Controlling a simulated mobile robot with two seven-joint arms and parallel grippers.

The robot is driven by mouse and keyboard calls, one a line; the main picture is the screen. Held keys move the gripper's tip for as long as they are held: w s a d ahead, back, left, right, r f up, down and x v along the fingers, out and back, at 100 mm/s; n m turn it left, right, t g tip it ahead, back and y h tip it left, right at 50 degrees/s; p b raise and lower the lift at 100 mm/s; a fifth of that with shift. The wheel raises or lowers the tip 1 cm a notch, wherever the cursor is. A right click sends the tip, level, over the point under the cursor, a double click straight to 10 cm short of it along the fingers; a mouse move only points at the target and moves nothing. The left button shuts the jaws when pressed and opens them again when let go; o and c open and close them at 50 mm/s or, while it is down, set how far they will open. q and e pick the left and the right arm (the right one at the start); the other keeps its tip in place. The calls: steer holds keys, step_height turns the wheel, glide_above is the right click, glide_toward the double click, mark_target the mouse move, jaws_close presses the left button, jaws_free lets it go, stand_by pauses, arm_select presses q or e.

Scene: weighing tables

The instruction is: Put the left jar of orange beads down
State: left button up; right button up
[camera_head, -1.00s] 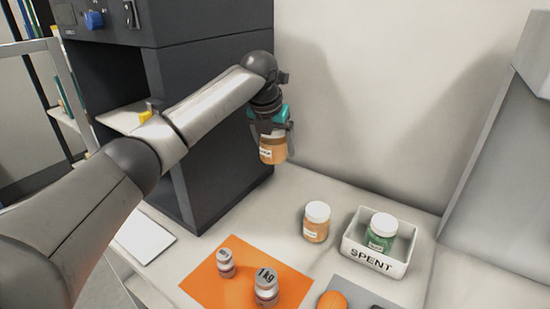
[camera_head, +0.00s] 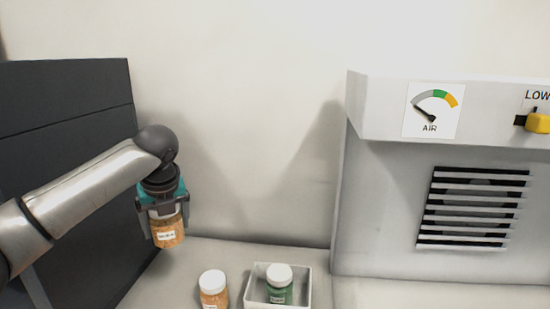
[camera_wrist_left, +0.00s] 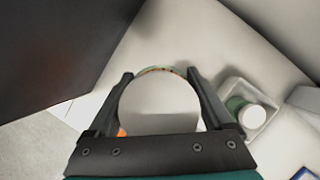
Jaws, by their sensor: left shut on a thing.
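My left gripper (camera_head: 167,224) is shut on a jar of orange beads (camera_head: 168,233) with a pale label. The jar hangs nearly upright in the air, beside the dark cabinet and above the back of the table. In the left wrist view its white lid (camera_wrist_left: 160,103) sits between the two fingers (camera_wrist_left: 160,100) and hides what is below. A second jar of orange beads (camera_head: 213,289) with a white lid stands on the table, lower and to the right. My right gripper is in neither view.
A white tray (camera_head: 304,291) holding a green jar (camera_head: 279,287) stands right of the second orange jar. The dark cabinet (camera_head: 75,150) rises at left. A grey unit (camera_head: 385,200) with a vent and an AIR gauge (camera_head: 432,111) stands at right. Bare table (camera_head: 200,252) shows near the wall.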

mark_target(180, 241)
arm_select(q)
steer(key=d+n, duration=0.1)
steer(key=s+d+n, duration=0.1)
steer(key=n, duration=0.1)
steer(key=s+d+n+g+y, duration=0.1)
steer(key=shift+s+f, duration=0.2)
steer(key=n, duration=0.1)
steer(key=s+d+n, duration=0.1)
steer(key=s+n+g, duration=0.1)
steer(key=shift+d+f+y, duration=0.15)
steer(key=shift+f+y, duration=0.1)
steer(key=shift+y, duration=0.15)
steer(key=s+d+f+n+g+h, duration=0.1)
steer(key=s+f+n+g+h, duration=0.1)
steer(key=s+n, duration=0.7)
steer(key=s+d+f+n+g+h, duration=0.1)
steer(key=s+n+g, duration=0.3)
steer(key=s+n, duration=0.5)
steer(key=d+n+h, duration=0.1)
steer(key=n, duration=0.3)
steer(key=shift+d+f+n+g, duration=0.25)
steer(key=shift+f+n+g, duration=0.05)
steer(key=shift+f+n, duration=0.1)
steer(key=shift+w, duration=0.15)
